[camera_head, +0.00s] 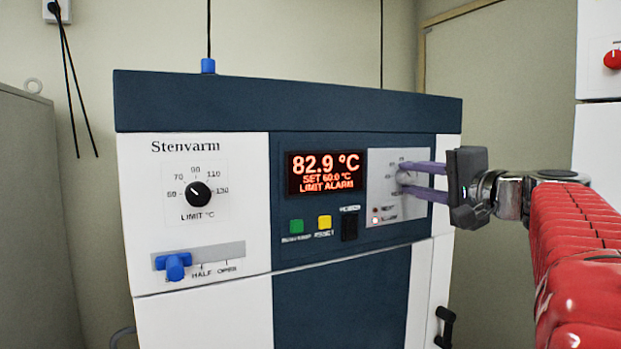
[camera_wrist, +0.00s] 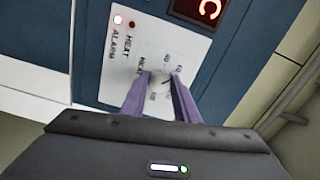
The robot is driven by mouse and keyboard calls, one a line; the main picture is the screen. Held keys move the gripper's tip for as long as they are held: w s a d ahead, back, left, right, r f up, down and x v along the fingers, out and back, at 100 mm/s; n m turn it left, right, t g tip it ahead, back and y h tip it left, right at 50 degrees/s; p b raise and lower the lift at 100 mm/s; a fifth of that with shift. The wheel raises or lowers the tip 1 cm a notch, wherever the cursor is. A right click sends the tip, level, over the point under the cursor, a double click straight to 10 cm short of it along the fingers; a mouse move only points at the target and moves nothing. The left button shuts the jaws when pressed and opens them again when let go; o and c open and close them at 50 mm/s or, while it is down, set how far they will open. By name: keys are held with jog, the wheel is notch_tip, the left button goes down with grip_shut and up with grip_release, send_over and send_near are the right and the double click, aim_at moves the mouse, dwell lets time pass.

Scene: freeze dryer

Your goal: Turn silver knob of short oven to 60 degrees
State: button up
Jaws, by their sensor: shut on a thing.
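The short oven (camera_head: 290,105) is labelled Stenvarm, with a dark blue and white front. Its red display (camera_head: 326,173) reads 82.9 °C, SET 60.0 °C, LIMIT ALARM. The silver knob (camera_head: 405,178) sits on a grey panel right of the display. My gripper (camera_head: 408,181) reaches in from the right, with its purple fingers shut on the knob. In the wrist view the fingers of my gripper (camera_wrist: 160,78) close around the knob (camera_wrist: 158,76), which they partly hide. The knob's exact pointer direction is hard to read.
A black limit knob (camera_head: 198,194) and a blue slider (camera_head: 174,266) are on the oven's left panel. Green (camera_head: 296,226) and yellow (camera_head: 324,222) buttons and a black switch (camera_head: 349,226) sit below the display. The alarm lamp (camera_wrist: 118,19) is lit.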

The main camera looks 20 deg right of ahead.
jog(key=shift+f, duration=0.3)
jog(key=o, duration=0.6)
jog(key=shift+a, duration=0.1)
jog(key=o, duration=0.5)
jog(key=shift+r, duration=0.15)
jog(key=shift+c, duration=0.2)
jog(key=s, duration=1.3)
jog(key=shift+s+d, duration=0.25)
jog(key=shift+s, duration=0.1)
